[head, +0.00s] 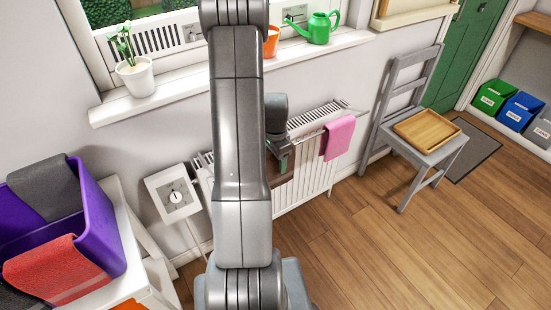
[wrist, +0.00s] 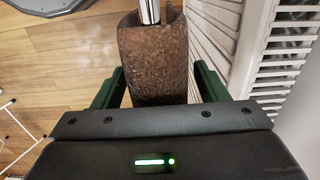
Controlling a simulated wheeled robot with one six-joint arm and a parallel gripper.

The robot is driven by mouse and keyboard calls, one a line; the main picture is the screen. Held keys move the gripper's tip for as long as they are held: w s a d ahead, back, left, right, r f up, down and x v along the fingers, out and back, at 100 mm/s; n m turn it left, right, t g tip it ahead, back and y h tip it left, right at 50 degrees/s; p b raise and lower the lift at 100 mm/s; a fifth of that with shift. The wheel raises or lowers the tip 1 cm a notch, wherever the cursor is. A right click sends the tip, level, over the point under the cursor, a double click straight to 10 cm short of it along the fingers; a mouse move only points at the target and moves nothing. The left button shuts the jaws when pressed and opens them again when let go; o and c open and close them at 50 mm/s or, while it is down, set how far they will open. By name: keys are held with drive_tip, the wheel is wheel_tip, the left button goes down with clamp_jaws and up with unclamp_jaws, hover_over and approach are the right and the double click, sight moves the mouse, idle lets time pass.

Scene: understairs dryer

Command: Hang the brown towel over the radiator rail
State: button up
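The brown towel (wrist: 152,65) hangs over the silver radiator rail (wrist: 149,12) in the wrist view. In the head view a strip of the towel (head: 281,194) shows against the radiator front, partly hidden by my arm. My gripper (wrist: 155,88) has its dark green fingers wide apart, one on each side of the towel, with a visible gap at the right finger. In the head view my gripper (head: 284,152) is at the rail, partly hidden behind my arm. The white radiator (head: 318,178) stands under the window.
A pink cloth (head: 339,137) hangs farther right on the rail. A grey chair (head: 440,155) with a wooden tray stands right of the radiator. A purple basket (head: 98,222) with towels is at left. A plant pot (head: 135,77) and green watering can (head: 318,28) stand on the sill.

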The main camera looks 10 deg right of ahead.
wheel_tip(320, 180, up, 14)
drive_tip(key=shift+f, duration=0.1)
idle(0.5)
wheel_tip(320, 180, down, 14)
drive_tip(key=shift+f, duration=0.1)
drive_tip(key=shift+r+p, duration=0.55)
drive_tip(key=shift+r, duration=0.25)
drive_tip(key=shift+r+p, duration=0.3)
drive_tip(key=shift+r, duration=0.15)
